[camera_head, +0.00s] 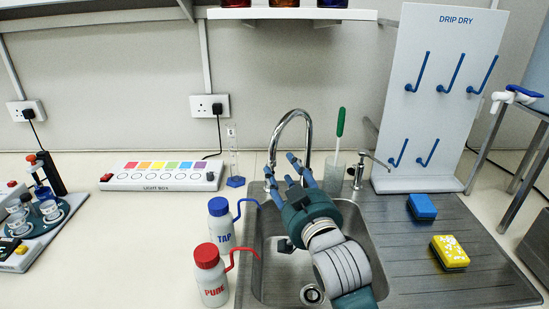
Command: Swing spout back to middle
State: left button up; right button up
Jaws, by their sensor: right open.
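The chrome spout (292,113) rises in a tall arch at the back of the sink. Its free end hangs at the left, over the left part of the basin. My right gripper (287,171) is open over the sink, its blue fingers pointing up and back toward the spout. One finger is close to the spout's hanging end; I cannot tell whether they touch. The fingers and palm hide the lower part of the spout and its base. My left gripper is out of view.
The metal sink (378,260) lies under my right arm. The TAP bottle (221,228) and PURE bottle (211,278) stand at its left edge. Sponges (422,207) lie on the drainer.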

aim_at(275, 158)
jog(key=p+x, duration=0.1)
jog(key=x, duration=0.7)
jog(key=shift+f, duration=0.1)
jog(key=shift+c, duration=0.3)
grip_shut()
